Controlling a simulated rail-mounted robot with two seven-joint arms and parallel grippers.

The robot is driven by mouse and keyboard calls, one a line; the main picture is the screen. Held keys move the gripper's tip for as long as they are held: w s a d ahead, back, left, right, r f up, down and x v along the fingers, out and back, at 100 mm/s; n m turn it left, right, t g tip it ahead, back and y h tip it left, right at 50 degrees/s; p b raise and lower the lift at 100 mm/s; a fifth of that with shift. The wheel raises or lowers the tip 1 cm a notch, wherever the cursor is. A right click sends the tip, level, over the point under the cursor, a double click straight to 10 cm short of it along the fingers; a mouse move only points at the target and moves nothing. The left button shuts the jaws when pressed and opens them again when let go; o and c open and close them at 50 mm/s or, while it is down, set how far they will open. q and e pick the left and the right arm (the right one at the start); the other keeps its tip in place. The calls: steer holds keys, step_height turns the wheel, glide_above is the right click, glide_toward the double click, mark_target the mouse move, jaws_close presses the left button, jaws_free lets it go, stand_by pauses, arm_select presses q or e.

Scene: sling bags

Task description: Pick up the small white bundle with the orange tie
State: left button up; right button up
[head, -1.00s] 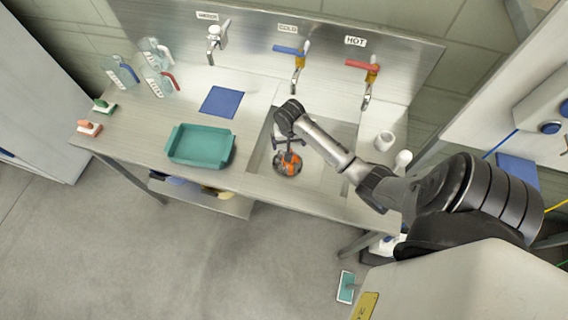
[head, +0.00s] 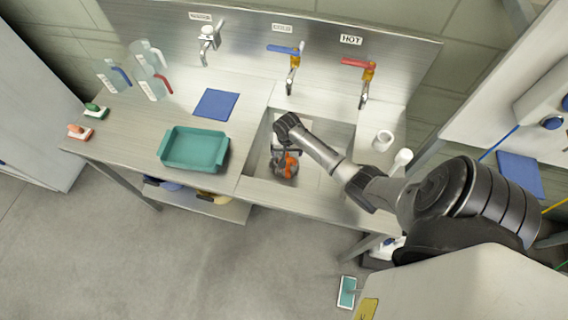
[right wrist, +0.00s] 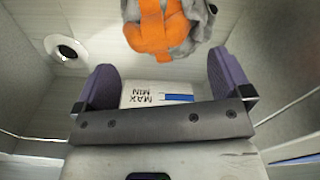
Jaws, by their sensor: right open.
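The bundle (head: 292,163) lies in the sink in the head view, partly hidden by my right gripper. It also shows at the top of the right wrist view as pale grey cloth with broad orange bands (right wrist: 158,28), cut off by the picture edge. My right gripper (head: 281,155) reaches down into the sink over the bundle. In the right wrist view its two purple-padded fingers (right wrist: 165,88) stand wide apart with no bundle between them; the bundle is beyond them. My left gripper is not in view.
The sink walls (head: 250,165) surround the bundle. A drain hole (right wrist: 66,50) and a white MAX/MIN marking (right wrist: 150,95) show in the right wrist view. A teal tray (head: 166,163) stands left of the sink; a white cup (head: 383,140) stands right. Taps (head: 294,68) hang behind.

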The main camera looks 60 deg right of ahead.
step_height(320, 180, down, 4)
steer(key=shift+s+f+b, duration=0.1)
steer(key=shift+b, duration=0.3)
steer(key=shift+c, duration=0.4)
steer(key=c, duration=1.4)
steer(key=shift+r, duration=0.2)
